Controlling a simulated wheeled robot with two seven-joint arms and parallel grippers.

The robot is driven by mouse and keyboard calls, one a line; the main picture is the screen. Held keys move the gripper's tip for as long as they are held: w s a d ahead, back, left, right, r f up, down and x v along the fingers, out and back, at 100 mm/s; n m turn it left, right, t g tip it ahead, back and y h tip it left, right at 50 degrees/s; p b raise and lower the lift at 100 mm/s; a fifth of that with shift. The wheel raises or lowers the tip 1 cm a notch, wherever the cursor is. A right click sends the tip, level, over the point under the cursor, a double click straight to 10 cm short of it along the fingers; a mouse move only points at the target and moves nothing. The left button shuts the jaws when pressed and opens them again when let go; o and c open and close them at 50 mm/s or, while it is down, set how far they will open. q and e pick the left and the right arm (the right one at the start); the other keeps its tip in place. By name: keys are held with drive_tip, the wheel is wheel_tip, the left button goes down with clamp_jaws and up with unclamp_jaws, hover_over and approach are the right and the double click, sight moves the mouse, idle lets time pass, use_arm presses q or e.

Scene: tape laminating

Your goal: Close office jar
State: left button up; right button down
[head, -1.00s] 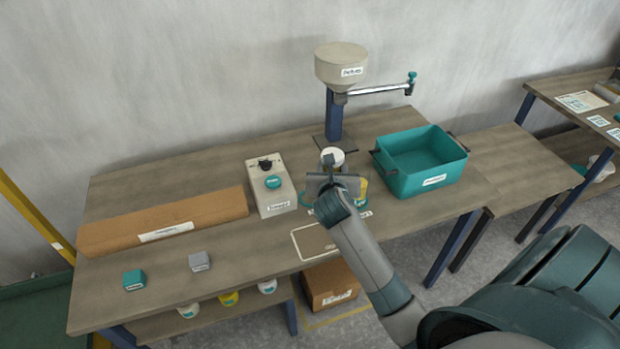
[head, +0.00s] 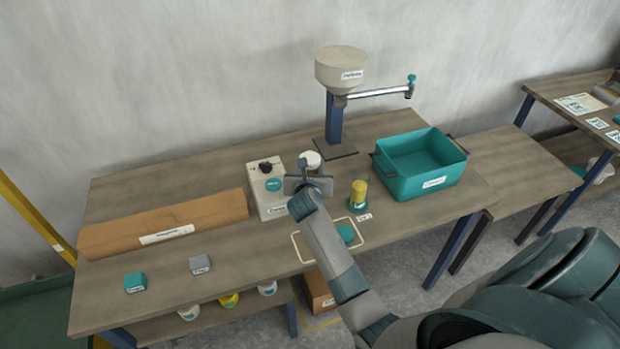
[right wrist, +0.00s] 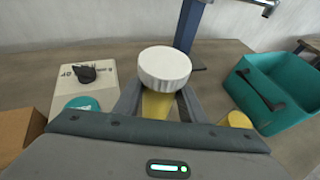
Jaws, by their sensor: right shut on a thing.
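A jar with a yellow body (right wrist: 156,104) and a white ribbed lid (right wrist: 165,66) is between the fingers of my right gripper (right wrist: 157,106). The lid sits on top of the body; I cannot tell how tightly. In the head view the white lid (head: 311,159) shows just behind my right gripper (head: 309,178), beside the control box. The jar's base is hidden, so I cannot tell whether it touches the table. My left gripper is not in view.
The beige box (head: 268,205) with a black knob and teal button is close left. A yellow cylinder (head: 358,193) on a teal base stands right, near a teal bin (head: 425,188). A hopper stand (head: 334,118) is behind.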

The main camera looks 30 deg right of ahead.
drive_tip(key=shift+f, duration=1.85)
drive_tip(key=shift+f, duration=0.1)
drive_tip(key=c, duration=1.1)
unclamp_jaws()
drive_tip(key=shift+s+a, duration=0.1)
drive_tip(key=shift+s, duration=0.05)
drive_tip(key=v, duration=1.1)
drive_tip(key=shift+s+a+r+b, duration=0.2)
drive_tip(key=shift+s+b, duration=0.1)
